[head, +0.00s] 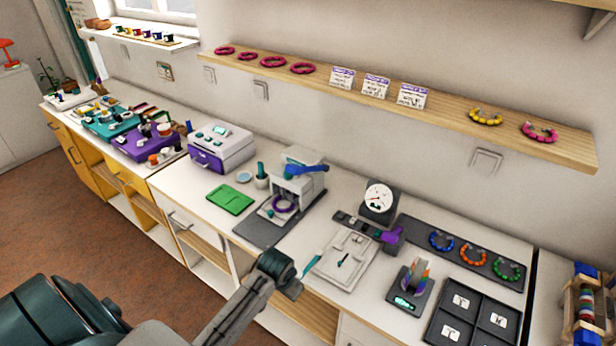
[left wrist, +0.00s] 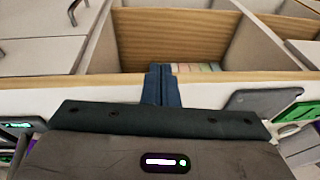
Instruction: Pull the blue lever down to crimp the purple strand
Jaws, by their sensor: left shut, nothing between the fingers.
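My left gripper's fingers (left wrist: 161,70) are shut and empty in the left wrist view, in front of the counter's edge. In the head view the end of my left arm is in front of the counter, nearer than the press and apart from the lever. My right gripper is not in view.
A green mat (head: 230,198) lies left of the press. A white tray (head: 345,272) and a dial scale (head: 378,198) stand to its right. A purple-fronted machine (head: 221,148) is further left. A wall shelf (head: 420,105) runs above the counter.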

